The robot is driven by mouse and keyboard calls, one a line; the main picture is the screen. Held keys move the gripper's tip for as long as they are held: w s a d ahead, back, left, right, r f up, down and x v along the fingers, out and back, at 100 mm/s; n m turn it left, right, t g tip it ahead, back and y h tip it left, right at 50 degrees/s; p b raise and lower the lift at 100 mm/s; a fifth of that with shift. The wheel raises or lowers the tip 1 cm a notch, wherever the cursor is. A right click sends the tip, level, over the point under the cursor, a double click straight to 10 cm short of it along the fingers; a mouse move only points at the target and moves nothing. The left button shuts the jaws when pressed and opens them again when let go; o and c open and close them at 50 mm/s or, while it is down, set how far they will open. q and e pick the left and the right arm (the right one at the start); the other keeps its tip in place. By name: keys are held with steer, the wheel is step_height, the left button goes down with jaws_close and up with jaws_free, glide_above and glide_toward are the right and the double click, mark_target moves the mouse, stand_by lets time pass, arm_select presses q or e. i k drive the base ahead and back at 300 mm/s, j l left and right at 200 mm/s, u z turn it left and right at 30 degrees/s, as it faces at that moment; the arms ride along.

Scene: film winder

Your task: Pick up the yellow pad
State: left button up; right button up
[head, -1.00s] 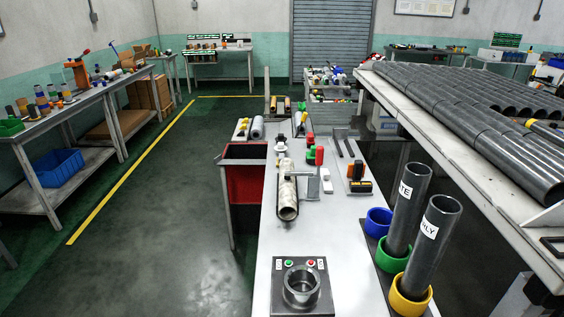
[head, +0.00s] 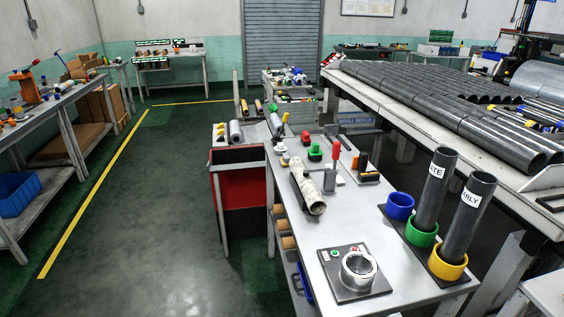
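Small yellow pieces (head: 219,132) sit at the far left of the work tables, beside a grey roll (head: 235,132). They are too small to tell if one is the yellow pad. Another small yellow piece (head: 285,117) shows at the top of a tool near the roll on the right. A yellow cup (head: 447,265) holds a dark tube at the front right. Neither of my grippers is in view.
The near table (head: 330,240) carries a round metal fixture (head: 358,270), a cream roll (head: 310,192) and a red-handled clamp (head: 334,160). Blue (head: 400,206) and green (head: 421,233) cups stand at right. A rack of dark tubes (head: 450,115) fills the right. The floor at left is open.

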mark_target(286, 159)
steer(key=i+j+z, duration=0.2)
steer(key=j, duration=0.15)
steer(key=j+z, duration=0.2)
steer(key=j, duration=0.2)
steer(key=i+j+z, duration=0.2)
steer(key=j, duration=0.2)
steer(key=j+z, duration=0.2)
steer(key=j, duration=0.2)
